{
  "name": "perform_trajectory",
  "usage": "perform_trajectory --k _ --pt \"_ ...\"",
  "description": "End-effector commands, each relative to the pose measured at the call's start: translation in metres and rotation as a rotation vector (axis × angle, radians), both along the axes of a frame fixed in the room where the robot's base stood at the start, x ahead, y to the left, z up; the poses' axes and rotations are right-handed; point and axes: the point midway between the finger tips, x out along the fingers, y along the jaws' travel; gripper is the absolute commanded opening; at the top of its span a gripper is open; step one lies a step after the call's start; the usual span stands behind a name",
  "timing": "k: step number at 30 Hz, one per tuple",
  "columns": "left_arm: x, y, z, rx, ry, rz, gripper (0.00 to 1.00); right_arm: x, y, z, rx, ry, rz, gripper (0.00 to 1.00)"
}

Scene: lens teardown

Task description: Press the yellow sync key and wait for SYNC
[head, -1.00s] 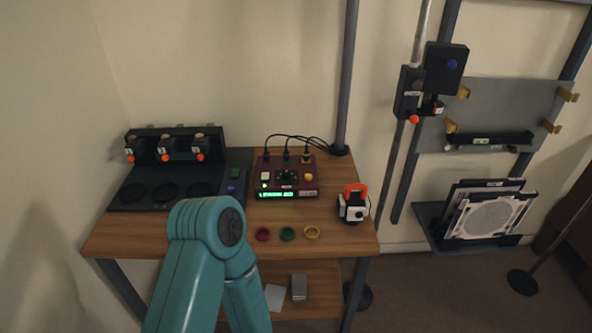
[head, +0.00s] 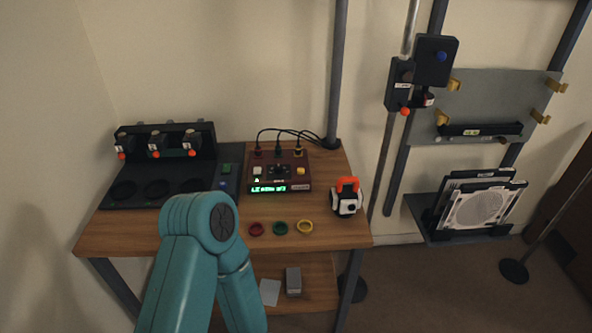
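A dark red control box (head: 279,172) stands on the wooden table, with cables plugged into its back. The yellow key (head: 300,171) is on the right of its top face, and a pale key (head: 257,170) is on the left. Its green display (head: 268,188) is lit at the front, but the text is too small to read with certainty. A teal arm of mine rises from the bottom and stands in front of the table's left part. Neither gripper shows in the head view.
Left of the box is a black station (head: 165,165) with several orange-tipped units. A white and orange device (head: 346,197) stands at the table's right. Red (head: 256,229), green (head: 280,228) and yellow (head: 305,226) rings lie in front. A pole with a black unit (head: 436,60) stands to the right.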

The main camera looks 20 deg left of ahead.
Motion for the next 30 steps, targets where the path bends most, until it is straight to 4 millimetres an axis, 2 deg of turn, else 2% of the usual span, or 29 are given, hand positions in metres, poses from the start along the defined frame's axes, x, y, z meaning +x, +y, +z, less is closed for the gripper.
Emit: perform_trajectory --k 14,15,20,30 --pt "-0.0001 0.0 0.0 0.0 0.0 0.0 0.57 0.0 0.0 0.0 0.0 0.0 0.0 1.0" --pt "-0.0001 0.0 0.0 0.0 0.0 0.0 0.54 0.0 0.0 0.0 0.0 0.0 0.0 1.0" --pt "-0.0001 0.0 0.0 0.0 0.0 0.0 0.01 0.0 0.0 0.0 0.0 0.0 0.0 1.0" --pt "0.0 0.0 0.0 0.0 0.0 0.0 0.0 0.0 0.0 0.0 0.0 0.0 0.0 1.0"
